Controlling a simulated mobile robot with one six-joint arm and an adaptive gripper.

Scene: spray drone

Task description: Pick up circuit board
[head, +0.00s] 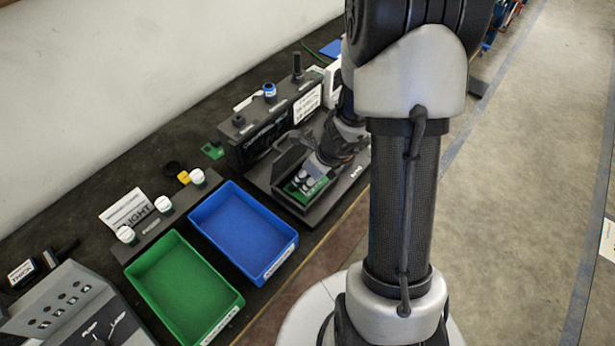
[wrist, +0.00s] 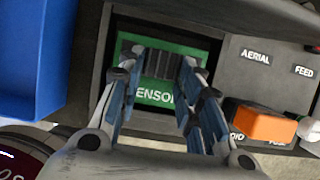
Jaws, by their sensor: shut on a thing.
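The green circuit board (wrist: 160,95), with a ribbed black block on it and white lettering that reads "ENSOR", sits in a dark square recess in the wrist view. My gripper (wrist: 156,68) reaches over it, with one finger on each side of the ribbed block, shut on the board. In the head view the green board (head: 316,189) shows in a dark fixture under my gripper (head: 308,178). My arm hides part of the fixture. I cannot tell whether the board is lifted off the recess floor.
A blue bin (head: 243,232) and a green bin (head: 183,287) stand empty left of the fixture. A dark upright unit (head: 262,135) stands behind it. An orange block (wrist: 263,122) and a panel marked AERIAL and FEED (wrist: 270,65) lie close on the right.

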